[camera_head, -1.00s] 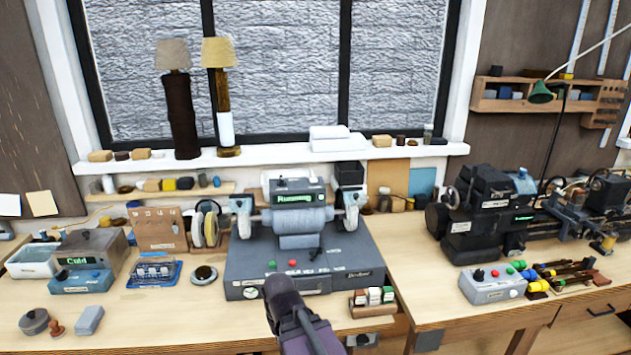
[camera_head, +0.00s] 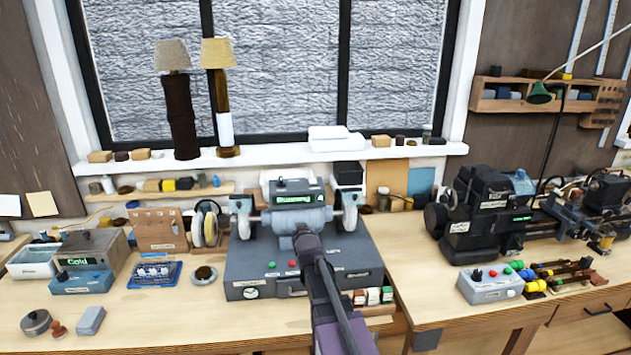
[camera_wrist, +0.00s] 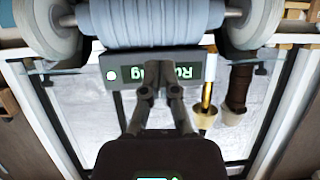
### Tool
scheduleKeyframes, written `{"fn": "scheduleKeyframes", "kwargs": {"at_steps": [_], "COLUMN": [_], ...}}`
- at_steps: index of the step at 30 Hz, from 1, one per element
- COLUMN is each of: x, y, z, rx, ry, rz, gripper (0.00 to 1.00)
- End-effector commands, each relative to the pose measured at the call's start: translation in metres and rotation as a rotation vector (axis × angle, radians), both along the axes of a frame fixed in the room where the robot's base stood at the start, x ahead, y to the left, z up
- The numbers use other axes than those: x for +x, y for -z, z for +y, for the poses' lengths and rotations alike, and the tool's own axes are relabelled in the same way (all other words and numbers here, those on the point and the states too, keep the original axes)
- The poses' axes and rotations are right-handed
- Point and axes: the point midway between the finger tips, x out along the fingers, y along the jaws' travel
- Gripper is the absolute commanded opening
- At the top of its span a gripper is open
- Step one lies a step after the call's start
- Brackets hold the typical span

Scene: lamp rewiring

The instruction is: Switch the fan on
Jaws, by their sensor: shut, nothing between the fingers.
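No part is clearly marked as a fan in these views. A grey bench machine (camera_head: 255,272) with two pale wheels stands at the middle of the bench, its lit display (camera_head: 293,199) apparently reading "Running". A green button (camera_head: 272,265) and a red button (camera_head: 293,264) sit on its base. My gripper (camera_head: 304,234) is shut and empty, in front of the machine's motor housing. In the wrist view the fingertips (camera_wrist: 158,72) overlap the display (camera_wrist: 185,73), beside a pale round spot (camera_wrist: 111,75). I cannot tell whether they touch. My arm hides part of the base.
A grey control box (camera_head: 490,287) with coloured knobs and a dark lathe (camera_head: 485,215) stand at right. A unit reading "Cold" (camera_head: 88,268) and a blue tray (camera_head: 154,275) lie at left. Two lamps (camera_head: 180,105) (camera_head: 222,95) stand on the sill.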

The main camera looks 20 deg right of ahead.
Motion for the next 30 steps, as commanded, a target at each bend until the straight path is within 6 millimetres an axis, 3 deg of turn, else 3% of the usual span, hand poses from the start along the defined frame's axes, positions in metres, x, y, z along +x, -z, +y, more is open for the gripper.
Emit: {"fn": "scheduleKeyframes", "kwargs": {"at_steps": [1,6,13,18,30], "x": [0.012,0.034,0.044,0.045,0.045], "y": [-0.013,-0.056,-0.100,-0.114,-0.116], "z": [-0.012,-0.045,-0.076,-0.084,-0.085], "rx": [-0.013,-0.065,-0.123,-0.144,-0.147], "ry": [0.010,0.030,0.050,0.049,0.049], "rz": [-0.062,-0.279,-0.494,-0.565,-0.576], "gripper": [0.00,0.00,0.00,0.00,0.00]}}
